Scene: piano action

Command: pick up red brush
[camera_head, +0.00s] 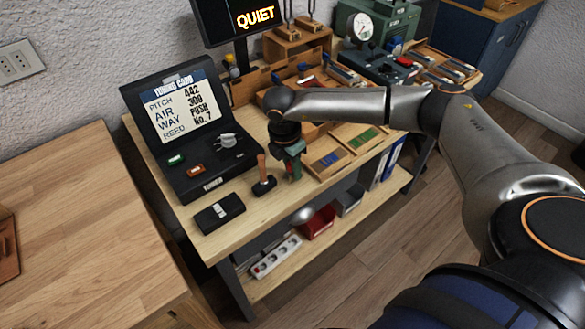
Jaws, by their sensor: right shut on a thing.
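My right arm reaches in from the right across the workbench. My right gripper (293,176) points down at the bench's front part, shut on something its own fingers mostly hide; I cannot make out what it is. An upright piece with a reddish-brown handle and dark base (262,178) stands just left of the gripper, apart from it. A small red item (308,81) lies in the wooden organiser behind my forearm. I cannot tell clearly which of these is the red brush. My left gripper is not in view.
A black case with a tuning card (182,110) stands left on the workbench, with a small black box (219,213) in front. Wooden trays with blue and green pieces (328,160) lie right of the gripper. A green gauge machine (362,27) stands behind.

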